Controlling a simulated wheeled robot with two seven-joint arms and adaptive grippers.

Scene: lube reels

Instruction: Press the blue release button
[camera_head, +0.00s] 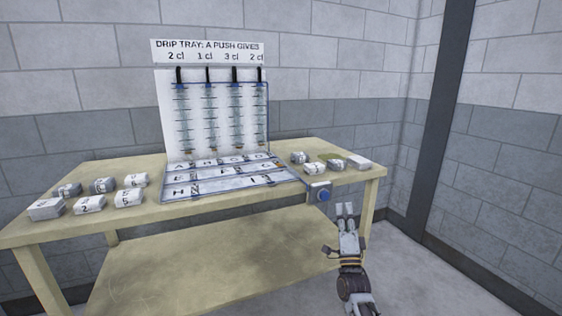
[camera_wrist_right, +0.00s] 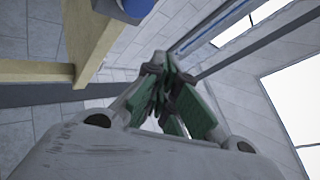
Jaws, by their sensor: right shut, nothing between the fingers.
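The blue release button (camera_head: 323,196) sits on a grey box (camera_head: 317,188) at the front edge of the table, right of the lettered board. In the right wrist view a blue round part, which looks like the button (camera_wrist_right: 137,8), is cut off by the top edge. My right gripper (camera_head: 345,208) is below and right of the button, apart from it, pointing up. In the right wrist view its green-padded fingers (camera_wrist_right: 172,75) are together with nothing held. My left gripper is not in view.
The wooden table (camera_head: 230,212) has a lower shelf (camera_head: 190,270). A white upright panel (camera_head: 172,120) with several marked tubes stands behind the lettered board (camera_head: 228,182). Several labelled grey blocks lie left (camera_head: 47,208) and right (camera_head: 357,161). Floor right of the table is clear.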

